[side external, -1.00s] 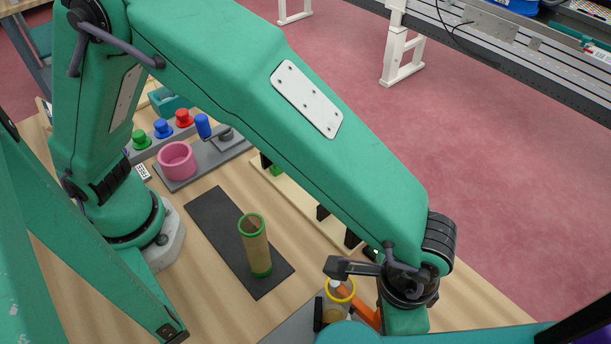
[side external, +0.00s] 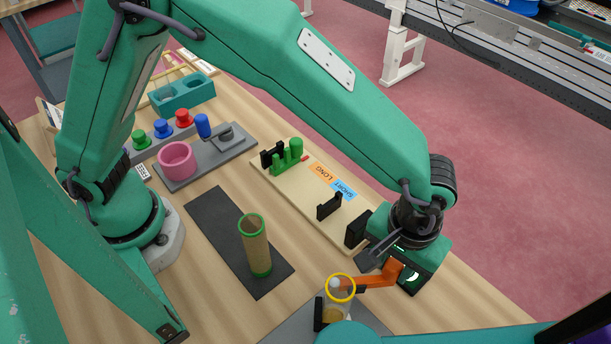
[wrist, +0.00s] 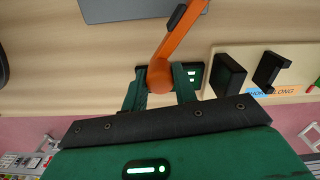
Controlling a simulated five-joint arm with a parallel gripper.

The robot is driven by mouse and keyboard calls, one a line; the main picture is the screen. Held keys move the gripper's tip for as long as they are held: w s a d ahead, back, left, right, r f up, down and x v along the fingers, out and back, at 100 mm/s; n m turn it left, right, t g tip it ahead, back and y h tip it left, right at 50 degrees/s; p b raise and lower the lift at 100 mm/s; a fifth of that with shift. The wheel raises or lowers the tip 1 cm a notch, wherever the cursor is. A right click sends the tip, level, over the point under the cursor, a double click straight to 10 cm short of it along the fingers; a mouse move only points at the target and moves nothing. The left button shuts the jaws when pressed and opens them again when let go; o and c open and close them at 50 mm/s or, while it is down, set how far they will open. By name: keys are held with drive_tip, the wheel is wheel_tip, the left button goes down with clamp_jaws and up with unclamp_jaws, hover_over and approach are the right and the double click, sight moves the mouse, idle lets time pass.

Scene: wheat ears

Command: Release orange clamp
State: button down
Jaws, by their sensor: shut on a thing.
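The orange clamp lever (side external: 372,282) extends right from beside a yellow-rimmed clear cylinder (side external: 340,289) on a grey plate (side external: 292,330). My gripper (side external: 398,269) is shut on the lever's outer end. In the wrist view, the lever (wrist: 178,38) runs up and right from its rounded end, which sits between the two green fingers of my gripper (wrist: 161,82). The cylinder's lower front is partly hidden by a teal arm part in the side view.
A tube with green rims (side external: 256,246) stands on a dark mat (side external: 215,215). A pale board (side external: 290,195) with black holders and LONG and SHORT labels lies behind my gripper. A pink cup (side external: 177,160) and coloured knobs stand at the back left.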

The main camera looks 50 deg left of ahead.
drive_tip(key=shift+w+a+r+n, duration=0.1)
drive_tip(key=shift+w+a+n, duration=0.2)
drive_tip(key=shift+a+n, duration=0.45)
drive_tip(key=shift+w+a+n, duration=0.25)
drive_tip(key=shift+a+n, duration=0.25)
drive_tip(key=shift+n, duration=0.45)
drive_tip(key=c, duration=1.1)
unclamp_jaws()
wheel_tip(320, 180, up, 8)
drive_tip(key=shift+a, duration=0.1)
